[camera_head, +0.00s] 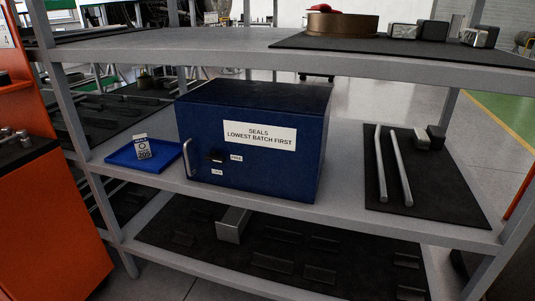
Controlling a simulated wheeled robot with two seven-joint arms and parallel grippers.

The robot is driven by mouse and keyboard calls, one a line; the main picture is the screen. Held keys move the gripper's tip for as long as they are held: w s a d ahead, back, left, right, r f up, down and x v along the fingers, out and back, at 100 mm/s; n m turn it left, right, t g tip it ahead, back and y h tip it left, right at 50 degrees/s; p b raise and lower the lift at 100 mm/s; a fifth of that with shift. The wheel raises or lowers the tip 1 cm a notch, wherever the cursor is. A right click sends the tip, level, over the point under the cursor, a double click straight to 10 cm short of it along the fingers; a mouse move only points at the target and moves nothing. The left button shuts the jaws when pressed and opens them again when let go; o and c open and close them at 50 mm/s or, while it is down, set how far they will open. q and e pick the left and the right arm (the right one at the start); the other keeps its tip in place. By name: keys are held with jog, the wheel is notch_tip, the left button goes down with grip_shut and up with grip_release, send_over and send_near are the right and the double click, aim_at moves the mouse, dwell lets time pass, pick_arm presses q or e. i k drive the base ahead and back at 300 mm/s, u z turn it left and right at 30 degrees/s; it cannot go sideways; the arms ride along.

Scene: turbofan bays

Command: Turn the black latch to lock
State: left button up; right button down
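The black latch (215,156) is on the front of a dark blue box (262,165), low and left on its face. The latch appears to lie roughly sideways, beside a small white label (236,158) on its right. Another small white label (217,172) sits below it. The label lettering is too small to read surely. A curved silver handle (188,158) is at the box's left front edge. The front looks closed. A larger white label reads "SEALS LOWEST BATCH FIRST" (260,135). Neither of my grippers is in view.
The box stands on the middle grey shelf (340,205). A blue tray (126,158) with a small pale item (142,148) is to its left. A black mat (450,200) with two metal rods (403,170) is to its right. Shelf posts and the upper shelf (180,45) frame the space.

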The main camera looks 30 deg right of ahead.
aim_at(213, 156)
jog(key=z, duration=0.35)
jog(key=k, duration=0.35)
jog(key=u, duration=1.15)
jog(key=i, duration=0.95)
jog(key=z, duration=0.75)
